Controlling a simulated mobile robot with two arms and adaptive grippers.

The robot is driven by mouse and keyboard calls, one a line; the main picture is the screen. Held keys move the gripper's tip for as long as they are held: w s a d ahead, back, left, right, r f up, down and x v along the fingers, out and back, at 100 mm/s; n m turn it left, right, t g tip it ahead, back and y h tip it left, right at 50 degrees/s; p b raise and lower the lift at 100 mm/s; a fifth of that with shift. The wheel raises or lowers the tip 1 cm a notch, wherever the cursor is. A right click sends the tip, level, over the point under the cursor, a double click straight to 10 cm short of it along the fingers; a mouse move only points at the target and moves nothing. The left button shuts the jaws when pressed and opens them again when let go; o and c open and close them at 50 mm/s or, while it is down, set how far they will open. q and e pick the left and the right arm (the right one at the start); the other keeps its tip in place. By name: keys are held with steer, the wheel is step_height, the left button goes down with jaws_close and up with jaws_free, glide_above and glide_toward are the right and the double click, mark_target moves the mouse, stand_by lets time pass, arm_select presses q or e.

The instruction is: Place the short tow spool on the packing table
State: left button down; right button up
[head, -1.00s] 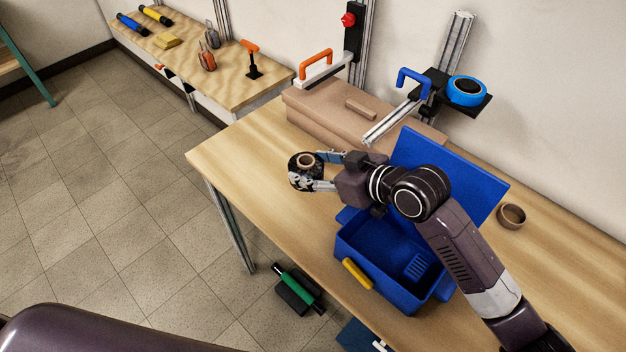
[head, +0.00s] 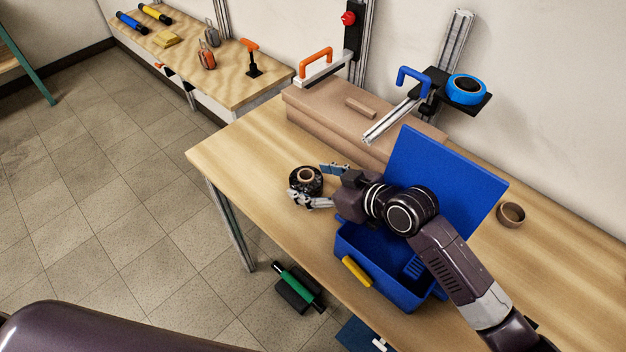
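The short tow spool (head: 306,181), black with a tan core, stands upright on the light wood packing table (head: 240,149), near its left end. It appears to rest on the tabletop. My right gripper (head: 323,185) is open at the spool's right side, its fingers spread apart. The lower finger overlaps the spool's front edge in the picture, and I cannot tell whether it touches. My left gripper is not in view.
An open blue case (head: 375,290) with its lid up stands under my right arm. Brown boxes (head: 335,128) lie along the wall side. A small brown ring (head: 511,214) sits to the right. Bare tabletop lies left of the spool.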

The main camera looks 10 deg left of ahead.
steer(key=shift+r, duration=0.25)
steer(key=shift+s+d, duration=0.1)
steer(key=shift+d, duration=0.1)
steer(key=shift+b+v, duration=0.6)
steer(key=shift+v, duration=5.15)
